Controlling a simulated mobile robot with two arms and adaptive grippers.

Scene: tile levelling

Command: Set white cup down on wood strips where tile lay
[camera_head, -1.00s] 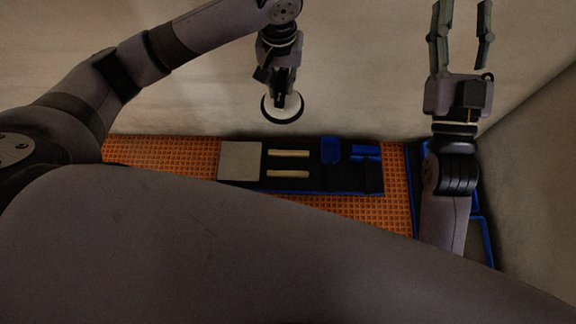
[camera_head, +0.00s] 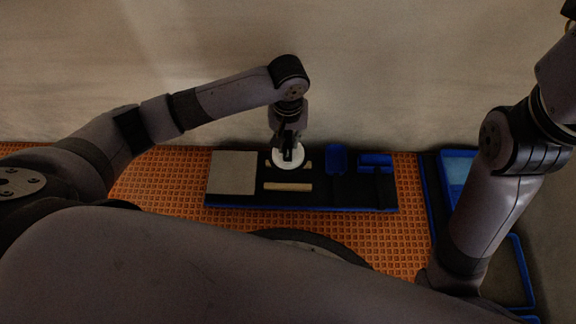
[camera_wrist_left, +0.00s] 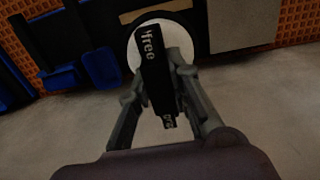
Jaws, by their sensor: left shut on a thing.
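The white cup (camera_head: 288,157) is a round white disc with a black handle (camera_wrist_left: 156,68). My left gripper (camera_head: 287,146) is shut on the handle. The cup is over the rear wood strip (camera_head: 270,164) and hides its middle; I cannot tell whether it touches. The front wood strip (camera_head: 287,187) lies bare on the dark board. One strip also shows beyond the cup in the left wrist view (camera_wrist_left: 150,11). The grey tile (camera_head: 233,172) lies left of the strips. My right gripper is out of view.
The dark board with a blue edge (camera_head: 310,208) rests on an orange grid surface (camera_head: 160,186). Blue holders (camera_head: 337,159) stand on it, right of the strips. A blue-rimmed tray (camera_head: 458,168) is at the right. A pale wall or floor lies behind.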

